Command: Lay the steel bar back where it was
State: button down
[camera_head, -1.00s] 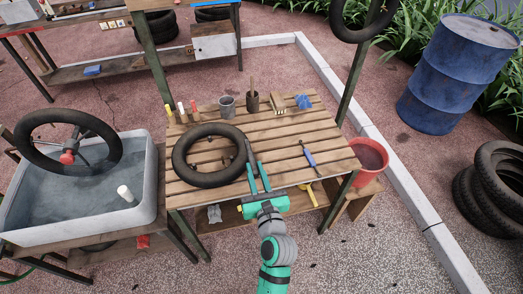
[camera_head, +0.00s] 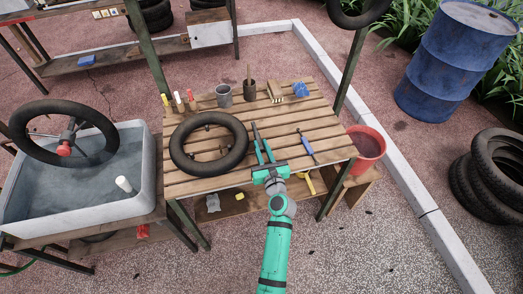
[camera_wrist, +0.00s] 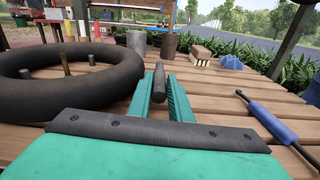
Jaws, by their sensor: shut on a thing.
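The steel bar (camera_head: 256,132) is a dark, slim rod. My gripper (camera_head: 264,154) is shut on it over the slatted wooden bench (camera_head: 325,128). In the wrist view the bar (camera_wrist: 159,84) sits between my two teal fingers (camera_wrist: 159,95), pointing away from me, its near part hidden by the fingers and gripper body. In the head view the bar is just right of the black tyre tube (camera_head: 176,147), with a narrow gap. I cannot tell whether the bar touches the slats.
A blue-gripped rod (camera_head: 307,147) lies on the slats to the right. Along the back stand markers (camera_head: 179,101), a grey cup (camera_head: 223,96), a dark pot (camera_head: 249,90), a brush (camera_head: 274,92) and a blue cloth (camera_head: 301,90). Slats between bar and back row are clear.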

jog(key=shift+s+d+f, duration=0.1)
jog(key=shift+f, duration=0.85)
jog(key=c, duration=1.6)
grip_release()
jog(key=shift+f, duration=0.15)
